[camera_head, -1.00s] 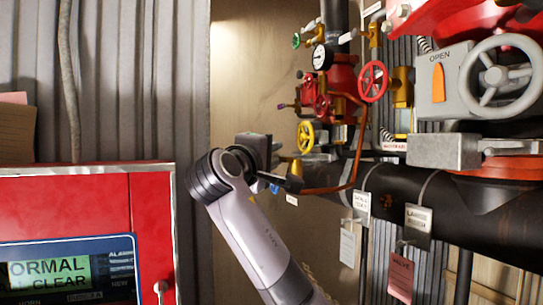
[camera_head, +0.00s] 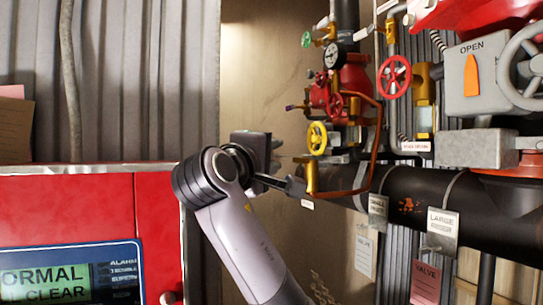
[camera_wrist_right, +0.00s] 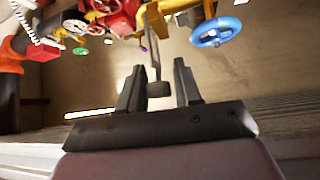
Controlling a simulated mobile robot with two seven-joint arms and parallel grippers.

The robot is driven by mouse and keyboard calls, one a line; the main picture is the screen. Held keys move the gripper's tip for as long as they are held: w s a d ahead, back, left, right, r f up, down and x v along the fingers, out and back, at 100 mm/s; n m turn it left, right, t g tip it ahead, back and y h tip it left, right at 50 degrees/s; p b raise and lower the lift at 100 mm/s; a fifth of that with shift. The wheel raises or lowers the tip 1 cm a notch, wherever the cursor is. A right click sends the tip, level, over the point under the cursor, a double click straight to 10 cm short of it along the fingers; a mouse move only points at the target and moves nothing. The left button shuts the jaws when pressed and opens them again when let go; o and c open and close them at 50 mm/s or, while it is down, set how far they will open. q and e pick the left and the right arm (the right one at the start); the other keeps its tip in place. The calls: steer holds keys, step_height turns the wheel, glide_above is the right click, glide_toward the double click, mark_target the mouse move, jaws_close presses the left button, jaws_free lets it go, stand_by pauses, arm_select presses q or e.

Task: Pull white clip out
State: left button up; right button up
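I cannot make out the white clip for certain. A small white piece (camera_head: 323,23) shows by the green handwheel at the top of the pipework in the head view; I cannot tell if it is the clip. My right gripper (camera_head: 302,187) points right, just left of the brass fitting below the yellow handwheel (camera_head: 317,138). In the right wrist view its two fingers (camera_wrist_right: 158,88) stand apart. A grey rod with a dark end (camera_wrist_right: 158,85) shows between them in the picture; no contact is visible. My left gripper is not in view.
A red alarm panel (camera_head: 90,205) stands at the left. A black pipe (camera_head: 420,195) with hanging tags runs at the right. Red handwheels (camera_head: 394,77) and a grey valve box (camera_head: 480,80) are above it. A blue handwheel (camera_wrist_right: 215,32) shows near the fingers.

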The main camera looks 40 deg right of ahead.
steer(key=shift+s, duration=0.1)
steer(key=shift+s+a+f, duration=0.1)
steer(key=shift+s+a, duration=0.1)
steer(key=shift+a, duration=0.15)
steer(key=b+v, duration=0.2)
steer(key=v, duration=0.4)
steer(key=shift+a, duration=0.15)
